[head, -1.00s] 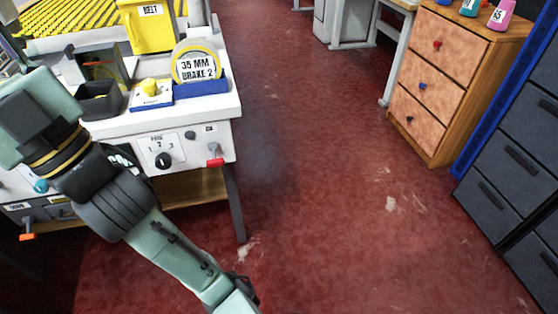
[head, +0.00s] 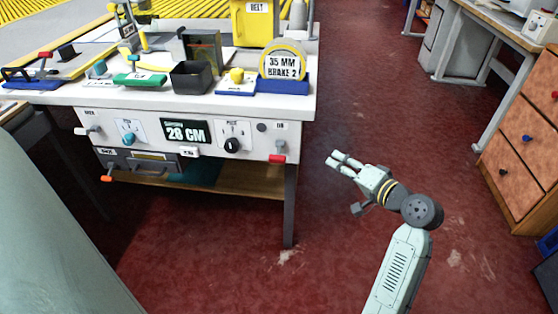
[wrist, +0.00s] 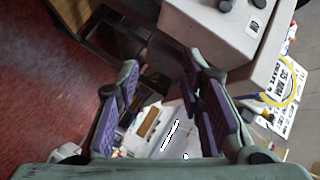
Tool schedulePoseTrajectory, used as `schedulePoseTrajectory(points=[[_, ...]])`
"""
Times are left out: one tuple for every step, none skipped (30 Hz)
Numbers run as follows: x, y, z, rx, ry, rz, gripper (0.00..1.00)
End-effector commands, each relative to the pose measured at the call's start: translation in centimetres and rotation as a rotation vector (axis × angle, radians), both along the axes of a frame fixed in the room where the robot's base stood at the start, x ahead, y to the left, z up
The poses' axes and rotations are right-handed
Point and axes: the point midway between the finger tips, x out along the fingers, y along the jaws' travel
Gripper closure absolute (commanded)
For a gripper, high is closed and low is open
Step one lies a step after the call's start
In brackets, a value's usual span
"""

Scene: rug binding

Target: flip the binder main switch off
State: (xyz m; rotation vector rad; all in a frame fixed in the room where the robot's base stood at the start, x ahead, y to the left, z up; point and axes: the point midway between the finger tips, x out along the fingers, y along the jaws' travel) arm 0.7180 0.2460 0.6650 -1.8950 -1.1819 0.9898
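The binder's white front panel (head: 205,140) faces me below the worktop. A red lever (head: 277,158) sits at its right end below a small label, too small to read surely. A pale lever (head: 90,131) sits at the left end. I cannot tell surely which one is the main switch. My gripper (head: 343,160) is open and empty to the right of the panel, over the floor and apart from the machine. In the wrist view, its two purple-padded fingers (wrist: 163,68) are spread, with a corner of the machine (wrist: 215,30) beyond them.
A black dial (head: 232,145), a blue knob (head: 128,138) and an orange-tipped lever (head: 107,178) are also on the front. The tape holder (head: 284,87) stands at the worktop's right corner. A drawer cabinet (head: 520,150) is at right. Red floor (head: 375,110) lies clear between.

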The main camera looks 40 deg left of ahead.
Motion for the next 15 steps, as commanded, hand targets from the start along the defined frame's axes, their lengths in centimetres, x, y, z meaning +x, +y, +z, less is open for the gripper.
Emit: schedulePoseTrajectory(points=[[-1.7, 0.9, -0.3, 0.063, 0.088, 0.083, 0.65], [-2.7, 1.5, -0.3, 0.1, 0.137, 0.133, 0.65], [-3.9, 1.9, -0.1, 0.146, 0.197, 0.193, 0.65], [-4.8, 2.2, 0.1, 0.176, 0.236, 0.235, 0.65], [-5.5, 2.3, 0.2, 0.203, 0.272, 0.271, 0.65], [-6.3, 2.5, 0.5, 0.234, 0.311, 0.311, 0.65], [-6.9, 2.5, 0.7, 0.254, 0.337, 0.338, 0.65], [-7.3, 2.6, 0.8, 0.27, 0.358, 0.36, 0.65], [-7.7, 2.6, 1.0, 0.288, 0.379, 0.384, 0.65], [-8.0, 2.6, 1.1, 0.297, 0.39, 0.396, 0.65], [-8.1, 2.6, 1.2, 0.305, 0.399, 0.406, 0.65], [-8.3, 2.8, 1.3, 0.31, 0.406, 0.414, 0.65], [-8.4, 3.0, 1.4, 0.312, 0.409, 0.417, 0.65], [-8.5, 3.3, 1.4, 0.312, 0.411, 0.419, 0.65], [-8.6, 3.7, 1.5, 0.313, 0.41, 0.42, 0.65]])
